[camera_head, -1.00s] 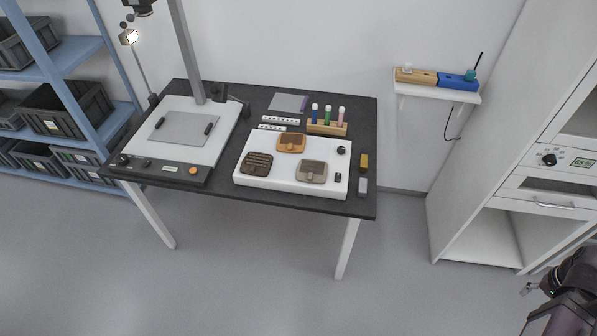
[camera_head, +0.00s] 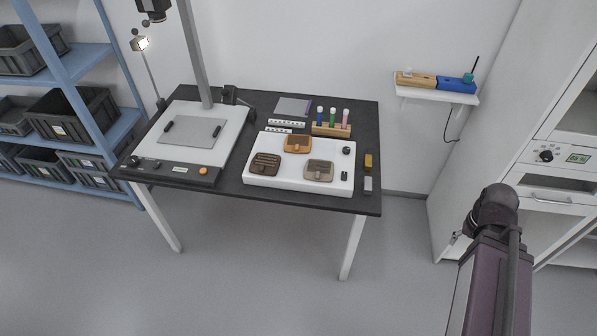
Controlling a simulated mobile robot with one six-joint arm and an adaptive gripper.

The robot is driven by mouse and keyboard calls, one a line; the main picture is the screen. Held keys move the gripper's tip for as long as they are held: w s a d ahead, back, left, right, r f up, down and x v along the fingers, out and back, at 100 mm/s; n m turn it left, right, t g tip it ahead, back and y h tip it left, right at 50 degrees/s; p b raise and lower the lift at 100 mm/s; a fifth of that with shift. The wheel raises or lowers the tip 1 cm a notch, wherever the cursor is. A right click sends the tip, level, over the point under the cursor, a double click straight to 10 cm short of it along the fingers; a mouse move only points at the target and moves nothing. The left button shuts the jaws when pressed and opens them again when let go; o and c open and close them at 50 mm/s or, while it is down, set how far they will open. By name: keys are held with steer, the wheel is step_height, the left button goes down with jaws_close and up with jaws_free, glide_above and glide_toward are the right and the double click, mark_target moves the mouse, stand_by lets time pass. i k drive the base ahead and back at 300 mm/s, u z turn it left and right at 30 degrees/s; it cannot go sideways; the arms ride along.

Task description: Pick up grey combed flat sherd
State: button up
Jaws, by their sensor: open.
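The grey sherd (camera_head: 319,171) lies flat near the front right of a white padded block on the dark table; its surface marks are too small to make out. A dark brown sherd with lines across it (camera_head: 265,163) lies to its left, and an orange-brown sherd (camera_head: 297,143) lies behind, between the two. My gripper (camera_head: 456,237) shows only as a small metallic part beside my arm at the lower right, in front of the cabinet. It is open, well away from the sherds, and mostly hidden by my arm.
The white block (camera_head: 285,182) also bears small dark pieces at its right. A rack of coloured vials (camera_head: 331,130) stands behind it. A grey-plated stand (camera_head: 225,140) with an upright post fills the table's left. A wall shelf (camera_head: 438,95) and a cabinet (camera_head: 470,130) are at right.

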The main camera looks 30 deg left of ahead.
mark_target(320, 170)
steer(key=u, duration=0.75)
steer(key=i, duration=0.6)
steer(key=k, duration=0.6)
steer(key=z, duration=0.05)
